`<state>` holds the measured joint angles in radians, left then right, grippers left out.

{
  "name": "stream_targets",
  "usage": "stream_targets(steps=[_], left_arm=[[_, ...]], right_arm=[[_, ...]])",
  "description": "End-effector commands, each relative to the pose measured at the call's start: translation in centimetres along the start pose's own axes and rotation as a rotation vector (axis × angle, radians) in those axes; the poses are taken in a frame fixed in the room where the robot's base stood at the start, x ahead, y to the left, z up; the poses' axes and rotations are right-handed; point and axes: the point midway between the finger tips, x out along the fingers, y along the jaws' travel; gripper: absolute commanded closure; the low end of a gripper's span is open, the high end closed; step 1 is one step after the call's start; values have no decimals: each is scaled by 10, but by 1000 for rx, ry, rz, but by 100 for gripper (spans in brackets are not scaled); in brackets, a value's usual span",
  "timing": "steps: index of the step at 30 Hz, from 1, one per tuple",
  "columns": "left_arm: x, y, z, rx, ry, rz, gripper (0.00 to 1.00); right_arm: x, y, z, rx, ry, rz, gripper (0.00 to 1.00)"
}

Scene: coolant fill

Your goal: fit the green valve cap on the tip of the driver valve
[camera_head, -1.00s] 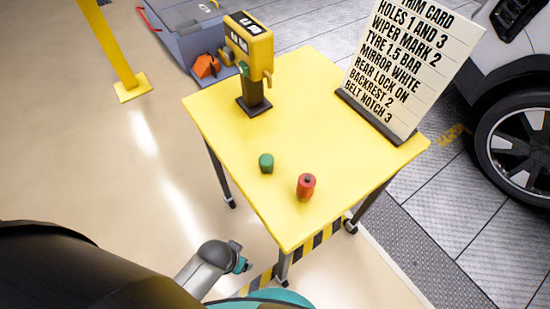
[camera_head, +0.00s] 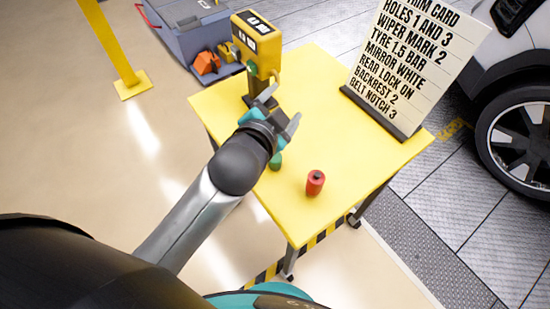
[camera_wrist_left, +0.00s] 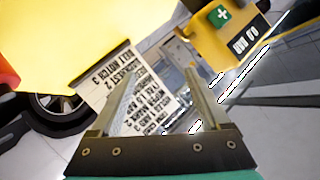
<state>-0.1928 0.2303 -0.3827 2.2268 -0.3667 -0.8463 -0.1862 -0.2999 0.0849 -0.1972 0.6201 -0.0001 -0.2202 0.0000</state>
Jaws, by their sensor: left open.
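The green valve cap (camera_head: 275,161) stands on the yellow table, partly hidden behind my left gripper in the head view. I cannot make it out in the left wrist view. My left gripper (camera_head: 282,107) is over the table, beyond the cap and in front of the yellow gauge. Its two fingers are spread and nothing shows between them, also in the left wrist view (camera_wrist_left: 161,78). The car wheel (camera_head: 522,145) is at the right edge of the head view. I cannot make out the driver valve tip on it. My right gripper is not in view.
The yellow table (camera_head: 350,165) also bears a red cylinder (camera_head: 315,183), the yellow gauge (camera_head: 262,45) on a dark post, and a trim card (camera_head: 415,60) at the right. A grey bin (camera_head: 188,35) stands behind. The table's front right part is clear.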

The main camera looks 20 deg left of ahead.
Motion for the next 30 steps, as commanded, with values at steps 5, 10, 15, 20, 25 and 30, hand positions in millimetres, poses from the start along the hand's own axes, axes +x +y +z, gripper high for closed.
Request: stream_targets(steps=[5,10,15,20,25,30], left_arm=[[-4,-29,-134,370,460,-207,20],[-49,-13,-234,761,885,-396,20],[-105,39,-281,1185,1294,-560,20],[-138,99,-270,1612,1663,-661,20],[-136,142,-206,2095,2031,-655,20],[-99,135,-118,-2019,-1844,347,20]], right_arm=[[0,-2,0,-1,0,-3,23],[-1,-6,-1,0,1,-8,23],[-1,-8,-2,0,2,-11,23],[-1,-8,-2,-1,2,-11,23],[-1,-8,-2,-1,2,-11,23],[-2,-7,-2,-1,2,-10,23]])
